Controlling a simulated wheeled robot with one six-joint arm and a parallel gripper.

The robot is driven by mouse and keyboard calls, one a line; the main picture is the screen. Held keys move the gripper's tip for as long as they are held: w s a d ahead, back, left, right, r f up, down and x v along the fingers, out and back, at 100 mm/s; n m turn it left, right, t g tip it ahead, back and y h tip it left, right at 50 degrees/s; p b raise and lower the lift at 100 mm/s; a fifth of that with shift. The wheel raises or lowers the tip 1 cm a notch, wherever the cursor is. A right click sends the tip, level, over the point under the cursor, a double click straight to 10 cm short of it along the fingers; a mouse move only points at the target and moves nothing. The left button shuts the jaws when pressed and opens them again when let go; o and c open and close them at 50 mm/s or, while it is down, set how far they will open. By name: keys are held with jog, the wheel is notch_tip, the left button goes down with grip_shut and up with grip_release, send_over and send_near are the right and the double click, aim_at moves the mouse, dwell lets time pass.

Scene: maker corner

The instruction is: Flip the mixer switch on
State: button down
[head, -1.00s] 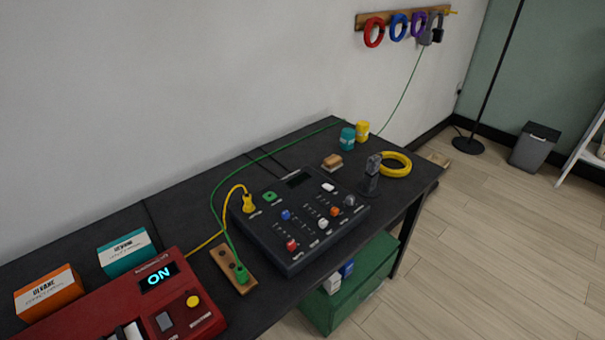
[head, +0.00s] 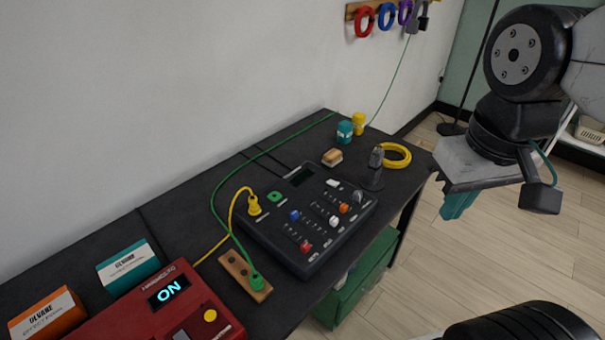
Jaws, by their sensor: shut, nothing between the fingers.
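The mixer (head: 268,243) is a black console lying flat on the dark table, with sliders in red, blue, white and orange. Its small display (head: 301,177) is dark. A white rocker-like piece (head: 333,183) and a grey knob-like piece (head: 357,197) sit near its right end; I cannot tell which is the switch or how it is set. A yellow plug (head: 254,206) stands in its left rear part, beside a green piece (head: 275,197). My gripper (head: 457,205) has teal fingers, shut and empty, pointing down off the table's right end, well apart from the mixer.
A red device (head: 140,318) showing ON is at front left, near orange (head: 45,315) and teal (head: 128,265) boxes. A wooden socket block (head: 235,270) holds a green plug (head: 257,282). A microphone (head: 376,165), yellow coil (head: 398,155), sandwich-like item (head: 332,157) and jars (head: 345,131) stand behind the mixer.

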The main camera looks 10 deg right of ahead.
jog(key=shift+w, duration=0.15)
jog(key=n+g, duration=0.2)
jog(key=n, duration=2.3)
send_over(335, 184)
jog(key=w+a, duration=0.1)
jog(key=w, duration=0.1)
notch_tip(335, 184, down, 13)
jog(key=shift+s+h, duration=0.2)
jog(key=shift+h, duration=0.2)
jog(key=f, duration=0.4)
jog(key=s+f, duration=0.1)
jog(key=f, duration=0.4)
jog(key=d+f, duration=0.1)
jog(key=f, duration=0.4)
jog(key=shift+s, duration=0.2)
jog(key=shift+a, duration=0.1)
